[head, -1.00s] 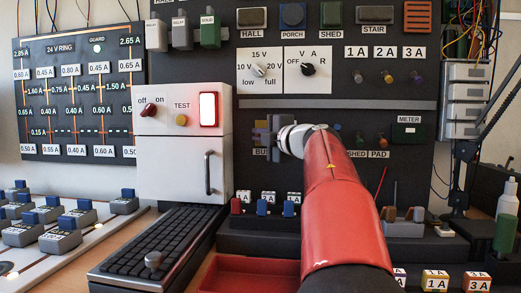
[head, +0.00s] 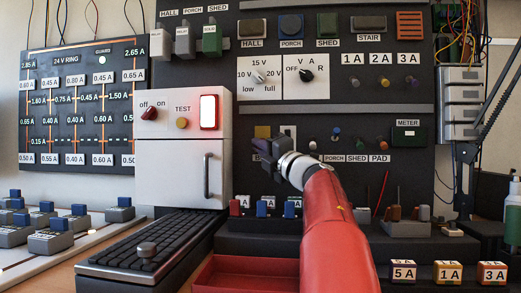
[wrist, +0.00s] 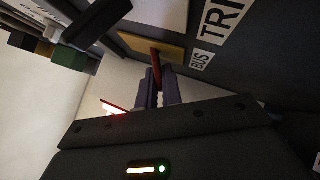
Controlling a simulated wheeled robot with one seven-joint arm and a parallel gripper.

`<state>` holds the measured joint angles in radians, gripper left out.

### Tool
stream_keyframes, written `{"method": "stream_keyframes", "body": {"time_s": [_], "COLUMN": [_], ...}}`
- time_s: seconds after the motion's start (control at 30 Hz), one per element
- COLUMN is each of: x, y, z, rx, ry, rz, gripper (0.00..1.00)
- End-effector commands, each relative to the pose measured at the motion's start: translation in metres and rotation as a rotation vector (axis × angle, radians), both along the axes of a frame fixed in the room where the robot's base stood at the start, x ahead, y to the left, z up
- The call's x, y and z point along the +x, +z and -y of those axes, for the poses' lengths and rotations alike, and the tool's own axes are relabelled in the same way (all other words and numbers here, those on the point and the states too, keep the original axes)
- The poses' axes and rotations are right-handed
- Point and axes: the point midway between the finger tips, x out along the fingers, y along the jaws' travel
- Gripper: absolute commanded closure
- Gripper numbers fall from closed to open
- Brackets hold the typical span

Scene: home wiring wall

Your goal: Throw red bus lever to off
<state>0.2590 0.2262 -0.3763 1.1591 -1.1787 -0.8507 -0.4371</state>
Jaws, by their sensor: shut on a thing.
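The red bus lever (wrist: 156,66) stands out from a yellow plate (wrist: 146,44) in the wrist view, near the BUS label (wrist: 201,60). My gripper (wrist: 159,82) has its two fingers closed around the lever's outer end. In the head view the yellow plate (head: 262,131) shows on the dark panel, just above my gripper (head: 263,149). There the lever is hidden behind the fingers, and the BUS label is mostly covered. I cannot tell the lever's exact angle.
A white plate (head: 288,133) sits right of the yellow one. Small coloured knobs (head: 336,131) lie further right. A white cabinet (head: 178,172) with a lit red-framed lamp (head: 209,111) stands left. Blue-topped switches (head: 262,207) are below, above a red tray (head: 246,273).

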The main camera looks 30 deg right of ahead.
Motion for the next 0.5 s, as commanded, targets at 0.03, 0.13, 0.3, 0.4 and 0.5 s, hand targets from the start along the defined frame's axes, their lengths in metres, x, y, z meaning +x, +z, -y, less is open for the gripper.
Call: {"method": "stream_keyframes", "body": {"time_s": [0.03,0.13,0.3,0.4,0.5], "x": [0.0005,0.0006,0.0006,0.0006,0.0003], "y": [-0.0021,-0.0020,-0.0020,-0.0017,-0.0012], "z": [0.0006,0.0006,0.0006,0.0005,0.0003], "rx": [-0.001,-0.001,-0.001,-0.001,-0.001], "ry": [0.000,0.000,0.000,0.000,0.000], "rz": [-0.003,-0.003,-0.003,-0.003,-0.002], "gripper": [1.00,1.00,1.00,0.84,0.84]}}
